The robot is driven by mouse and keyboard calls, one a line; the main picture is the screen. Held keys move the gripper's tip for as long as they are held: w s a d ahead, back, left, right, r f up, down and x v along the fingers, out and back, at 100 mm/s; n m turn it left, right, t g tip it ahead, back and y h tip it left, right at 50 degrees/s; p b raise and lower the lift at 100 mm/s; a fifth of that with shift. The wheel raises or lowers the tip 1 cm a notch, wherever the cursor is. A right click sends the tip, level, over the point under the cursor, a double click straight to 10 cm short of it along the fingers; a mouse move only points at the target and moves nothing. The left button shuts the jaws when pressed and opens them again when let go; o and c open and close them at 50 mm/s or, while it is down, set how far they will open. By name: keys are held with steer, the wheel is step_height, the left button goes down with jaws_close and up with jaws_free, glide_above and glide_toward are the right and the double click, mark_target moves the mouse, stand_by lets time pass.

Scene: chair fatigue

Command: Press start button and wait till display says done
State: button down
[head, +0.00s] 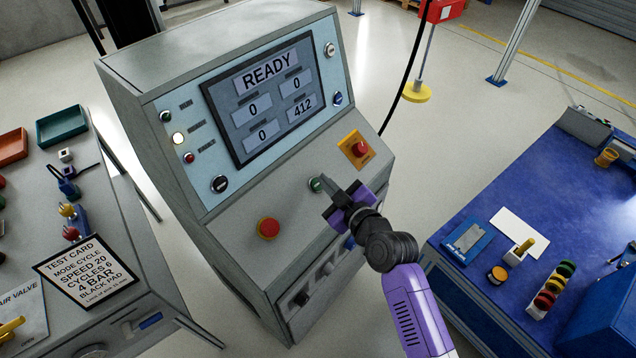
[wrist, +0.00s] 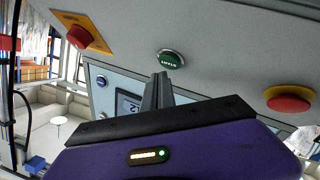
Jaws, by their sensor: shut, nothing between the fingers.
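The grey control console has a display (head: 265,95) that reads READY, with boxes showing 0, 0, 0 and 412. The green start button (head: 315,184) is on the sloped lower panel. It also shows in the wrist view (wrist: 170,59), labelled START. My gripper (head: 324,184) is shut and empty, its fingertips close to the button. In the wrist view the fingertips (wrist: 162,78) are just below the button's image, with a small gap between them in the picture. I cannot tell whether they touch it.
A red mushroom button (head: 268,228) is left of the start button. A red button on a yellow plate (head: 356,149) is up and right. A test card (head: 88,270) lies on the left bench. A blue workbench (head: 460,215) stands on the right.

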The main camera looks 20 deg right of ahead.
steer(key=shift+f, duration=0.1)
steer(key=shift+w+a+f+b, duration=0.1)
steer(key=shift+w+f+b, duration=0.15)
steer(key=shift+b, duration=0.3)
steer(key=shift+w+a+f+b, duration=0.15)
steer(key=shift+f+b, duration=0.2)
steer(key=shift+b, duration=0.05)
stand_by(0.5)
stand_by(0.4)
steer(key=shift+s+d+r+p, duration=0.3)
steer(key=shift+s+r, duration=0.1)
steer(key=shift+r, duration=0.3)
steer(key=s+r+p, duration=0.1)
steer(key=r, duration=0.1)
steer(key=s+d+r+p, duration=0.1)
steer(key=r, duration=0.1)
steer(key=shift+s+d, duration=0.15)
steer(key=shift+s, duration=0.05)
steer(key=shift+r, duration=0.1)
stand_by(0.8)
